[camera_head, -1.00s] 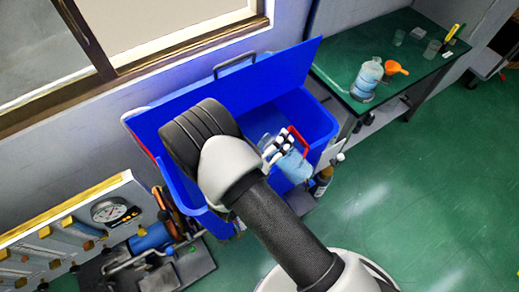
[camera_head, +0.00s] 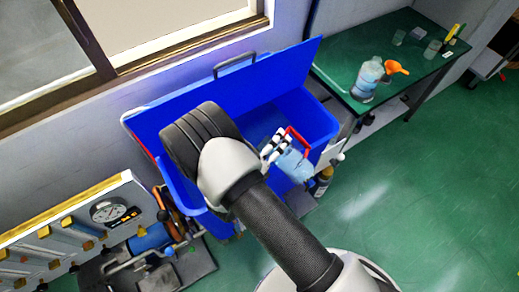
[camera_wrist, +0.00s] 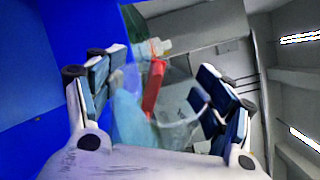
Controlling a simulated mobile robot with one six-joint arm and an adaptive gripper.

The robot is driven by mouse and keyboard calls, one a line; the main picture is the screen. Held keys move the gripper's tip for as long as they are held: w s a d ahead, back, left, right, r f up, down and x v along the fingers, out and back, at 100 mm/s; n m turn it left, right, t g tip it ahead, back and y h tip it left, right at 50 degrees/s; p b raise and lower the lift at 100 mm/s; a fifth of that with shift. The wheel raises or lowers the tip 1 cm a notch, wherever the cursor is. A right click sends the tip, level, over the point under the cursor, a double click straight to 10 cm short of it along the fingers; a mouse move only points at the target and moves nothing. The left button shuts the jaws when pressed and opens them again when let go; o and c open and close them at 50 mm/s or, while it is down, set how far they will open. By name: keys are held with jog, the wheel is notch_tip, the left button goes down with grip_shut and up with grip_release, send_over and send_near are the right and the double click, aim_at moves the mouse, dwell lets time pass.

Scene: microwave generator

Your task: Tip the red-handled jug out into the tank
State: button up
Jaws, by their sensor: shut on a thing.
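The red-handled jug (camera_head: 295,165) is clear with light blue contents, and its red handle (camera_head: 299,138) shows at the top right. My gripper (camera_head: 275,150) is shut on the jug; in the wrist view the jug (camera_wrist: 128,118) sits between the fingers and looks tilted. The tank is a big blue bin (camera_head: 318,116) with its lid (camera_head: 230,88) raised at the back. The jug appears in front of the tank's front right wall in the head view. My arm hides part of the tank, and I cannot tell how far the jug's mouth reaches over it.
A green table (camera_head: 405,48) stands right of the tank. It holds a blue-filled bottle (camera_head: 367,80), an orange funnel (camera_head: 397,68) and clear beakers (camera_head: 432,49). A bottle (camera_head: 322,180) stands by the tank's front right. A tool panel with a gauge (camera_head: 108,211) is at lower left.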

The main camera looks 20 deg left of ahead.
jog(key=shift+a+f+n, duration=0.1)
jog(key=shift+f+n, duration=0.1)
jog(key=shift+n, duration=0.1)
jog(key=shift+w+a+r+n+p, duration=0.1)
jog(key=shift+a+r+n+p, duration=0.15)
jog(key=shift+n, duration=0.55)
dwell(1.1)
